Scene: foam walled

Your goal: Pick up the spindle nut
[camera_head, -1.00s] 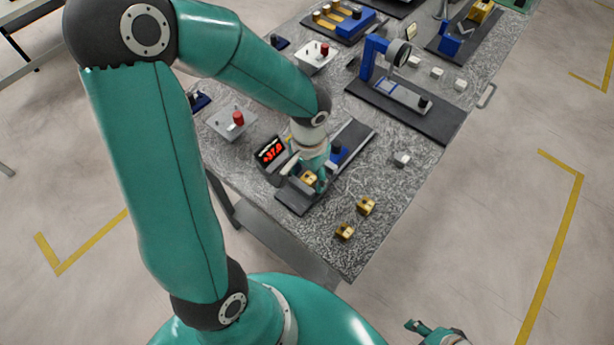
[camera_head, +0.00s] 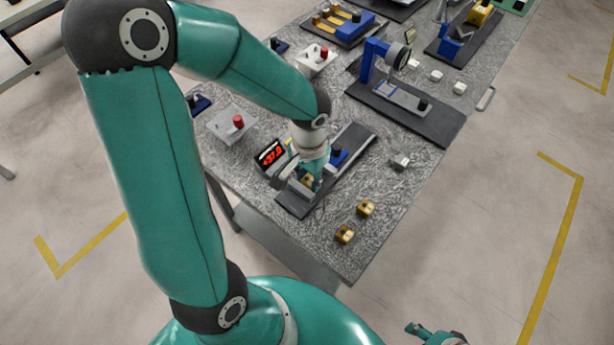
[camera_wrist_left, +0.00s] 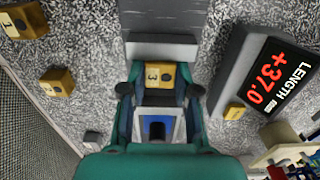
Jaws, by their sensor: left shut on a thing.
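The spindle nut, a brass-yellow block with a dark-marked "3" face, shows in the left wrist view (camera_wrist_left: 160,75) between my left fingers. In the head view the nut (camera_head: 307,179) is mostly hidden by the gripper. My left gripper (camera_wrist_left: 160,90) is shut on it, with a finger at each side; the gripper also shows in the head view (camera_head: 308,182). The nut is at the near end of the dark measuring fixture (camera_head: 292,206), close to a pale end block (camera_wrist_left: 162,48). My right gripper (camera_head: 436,332) shows only partly at the bottom edge.
A display reading +37.0 (camera_head: 270,153) stands left of the gripper. Two similar yellow blocks (camera_head: 365,208) (camera_head: 344,234) lie on the speckled table to the right. A blue-framed device (camera_head: 374,60) stands farther back. The table's near right corner is clear.

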